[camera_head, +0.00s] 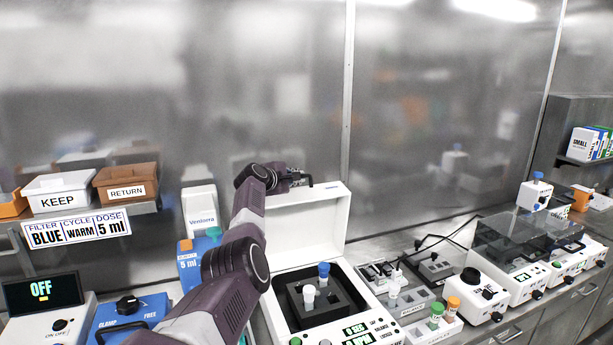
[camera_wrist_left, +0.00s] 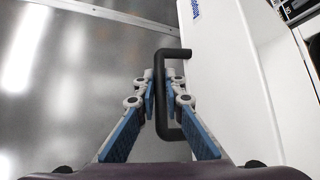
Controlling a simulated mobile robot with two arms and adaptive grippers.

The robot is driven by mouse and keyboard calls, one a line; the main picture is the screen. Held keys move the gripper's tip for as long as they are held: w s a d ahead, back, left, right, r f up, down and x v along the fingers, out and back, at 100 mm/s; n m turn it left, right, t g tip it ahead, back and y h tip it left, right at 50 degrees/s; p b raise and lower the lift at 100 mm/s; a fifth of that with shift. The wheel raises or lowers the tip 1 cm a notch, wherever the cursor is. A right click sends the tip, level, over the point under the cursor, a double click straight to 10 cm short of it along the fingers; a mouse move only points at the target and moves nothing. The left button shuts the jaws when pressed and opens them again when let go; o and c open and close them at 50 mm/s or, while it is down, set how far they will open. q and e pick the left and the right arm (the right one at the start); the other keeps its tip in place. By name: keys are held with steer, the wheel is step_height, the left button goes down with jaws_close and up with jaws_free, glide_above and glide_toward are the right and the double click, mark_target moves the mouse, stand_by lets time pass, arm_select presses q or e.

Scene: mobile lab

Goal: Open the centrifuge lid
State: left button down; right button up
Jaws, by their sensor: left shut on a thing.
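The white centrifuge (camera_head: 278,321) stands on the bench in the middle. Its lid (camera_head: 325,218) is raised, standing up at the back, so the dark chamber (camera_head: 345,308) lies uncovered. A white-capped tube (camera_head: 308,297) and a blue-capped tube (camera_head: 324,273) stand in it. My left gripper (camera_head: 296,178) is at the top edge of the lid. The left wrist view shows its blue-padded fingers (camera_wrist_left: 160,88) shut on the black lid handle (camera_wrist_left: 181,133), beside the white lid (camera_wrist_left: 222,80). My left arm hides part of the lid's left side. My right gripper is out of view.
A blue device (camera_head: 120,312) and an OFF display (camera_head: 41,291) stand at left. KEEP (camera_head: 58,204) and RETURN (camera_head: 126,192) bins sit on a shelf above. Racks with capped vials (camera_head: 437,314) and a white device (camera_head: 470,300) stand close on the right. A metal wall is behind.

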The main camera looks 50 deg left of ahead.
arm_select(q)
steer(key=shift+w+a, duration=0.25)
steer(key=shift+a, duration=0.05)
steer(key=shift+f, duration=0.1)
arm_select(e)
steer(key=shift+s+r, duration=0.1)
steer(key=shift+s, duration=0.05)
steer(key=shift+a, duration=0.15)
arm_select(q)
steer(key=c, duration=2)
jaws_free()
steer(key=shift+w+d, duration=0.1)
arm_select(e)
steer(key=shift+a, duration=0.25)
arm_select(q)
steer(key=shift+v, duration=6.05)
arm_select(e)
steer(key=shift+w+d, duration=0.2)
